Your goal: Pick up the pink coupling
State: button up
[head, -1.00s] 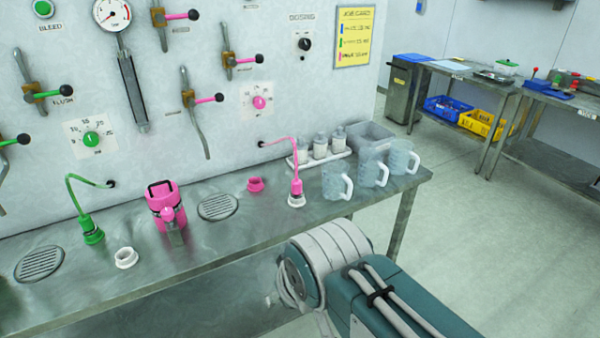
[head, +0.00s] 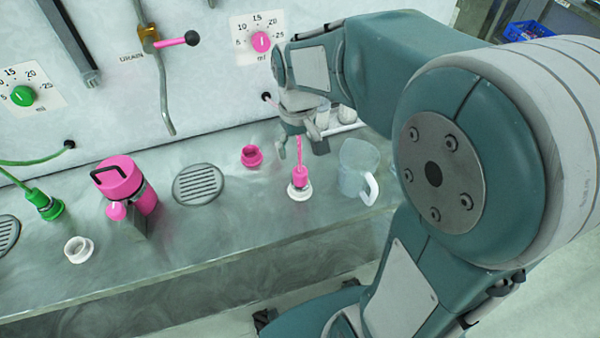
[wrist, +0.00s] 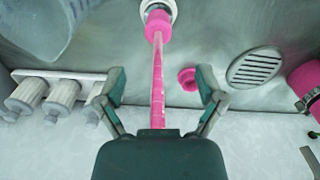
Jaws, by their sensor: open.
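The pink coupling (head: 300,187) stands upright in a white ring on the steel bench, at the end of a pink hose. In the wrist view the coupling (wrist: 158,25) is at the top centre, beyond the fingertips. My gripper (head: 300,148) is above it, pointing down. In the wrist view my gripper (wrist: 160,78) is open, with the pink hose (wrist: 157,85) running between its fingers. Neither finger visibly touches the hose. My gripper and arm hide part of the hose in the head view.
A loose pink ring (head: 252,156) lies left of the coupling, near a round drain grate (head: 199,184). A clear jug (head: 358,165) stands close on the right. White bottles (wrist: 62,96) sit in a rack by the wall. A pink canister (head: 130,188) stands further left.

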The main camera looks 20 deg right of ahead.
aim_at(300, 170)
jog(key=f, duration=0.4)
jog(key=shift+s+a+f, duration=0.15)
jog(key=shift+a+f, duration=0.05)
jog(key=shift+f, duration=0.15)
jog(key=f, duration=0.2)
jog(key=d+f, duration=0.1)
jog(key=f, duration=0.1)
jog(key=shift+f, duration=0.7)
jog(key=shift+a, duration=0.2)
jog(key=c, duration=0.4)
grip_shut()
